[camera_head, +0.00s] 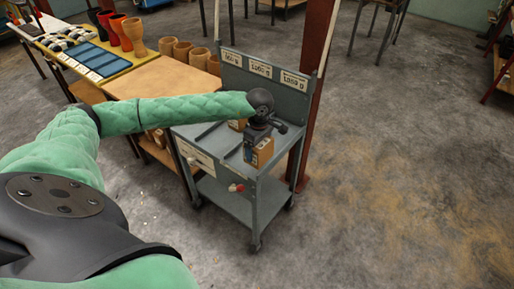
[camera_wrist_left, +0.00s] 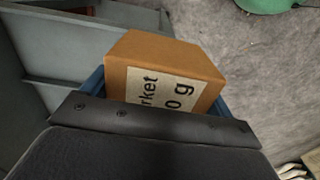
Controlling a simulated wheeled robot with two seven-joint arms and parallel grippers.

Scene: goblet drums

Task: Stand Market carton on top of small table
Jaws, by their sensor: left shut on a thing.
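The Market carton (camera_head: 264,152) is a small brown box with a pale label. In the left wrist view the carton (camera_wrist_left: 165,62) fills the middle, with part of its label readable as "rket" and "0 g". My left gripper (camera_head: 254,147) is shut on it, with a blue finger (camera_wrist_left: 97,80) showing at its side, over the front right of a grey trolley (camera_head: 225,138). I cannot tell whether the carton touches the trolley top. A wooden-topped table (camera_head: 160,78) stands left of the trolley; I cannot tell whether it is the small table. My right gripper is not in view.
Another brown box (camera_head: 236,125) is on the trolley behind the gripper. The trolley has a labelled back panel (camera_head: 262,72) and a lower shelf. A red post (camera_head: 315,80) stands close behind it. Open concrete floor (camera_head: 400,180) lies to the right.

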